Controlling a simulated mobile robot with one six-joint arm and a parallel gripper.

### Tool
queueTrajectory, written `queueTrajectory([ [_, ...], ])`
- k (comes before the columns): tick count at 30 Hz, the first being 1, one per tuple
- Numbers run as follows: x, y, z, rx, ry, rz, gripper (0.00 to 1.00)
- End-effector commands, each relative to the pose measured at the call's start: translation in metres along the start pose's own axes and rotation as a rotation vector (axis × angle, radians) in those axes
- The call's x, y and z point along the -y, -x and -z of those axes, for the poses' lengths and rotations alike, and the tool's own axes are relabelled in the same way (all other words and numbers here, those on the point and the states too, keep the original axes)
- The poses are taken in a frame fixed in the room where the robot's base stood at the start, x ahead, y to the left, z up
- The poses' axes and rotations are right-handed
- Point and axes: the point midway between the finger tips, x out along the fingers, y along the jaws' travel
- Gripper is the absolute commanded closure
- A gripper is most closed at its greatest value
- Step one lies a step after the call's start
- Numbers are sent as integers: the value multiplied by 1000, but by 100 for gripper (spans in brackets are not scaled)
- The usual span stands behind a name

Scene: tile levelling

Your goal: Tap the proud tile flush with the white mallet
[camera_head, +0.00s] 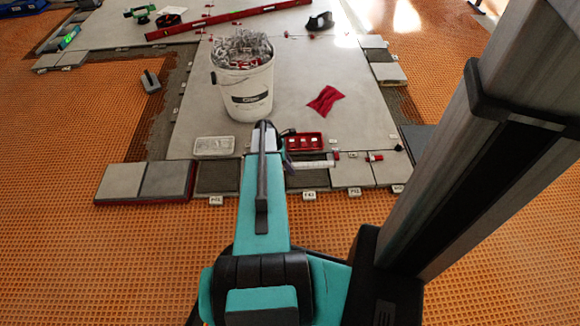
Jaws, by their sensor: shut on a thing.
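My gripper (284,157) is at the far end of my teal arm, low over the front row of tiles. It is mostly hidden behind my own wrist. A pale, rod-like thing, seemingly the white mallet (312,163), sticks out to the right from it, with red at its far end. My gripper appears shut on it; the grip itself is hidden. Below lies a row of small tiles with numbered tags, including a grey tile (345,176) and a dark gap or tile (218,178) left of my arm. I cannot tell which tile stands proud.
A white bucket (246,95) full of clips stands just beyond my gripper. A red tray (304,141), a whitish box (214,146) and a red cloth (326,99) lie on the large tiles. Two loose tiles (144,181) sit at left. A red level (225,18) lies far back.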

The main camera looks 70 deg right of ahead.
Motion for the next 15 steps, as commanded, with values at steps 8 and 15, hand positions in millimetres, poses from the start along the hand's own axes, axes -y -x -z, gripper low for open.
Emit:
queueTrajectory([
  [8,0,-28,12,0,0,-1,100],
  [15,0,-39,16,0,0,-1,100],
])
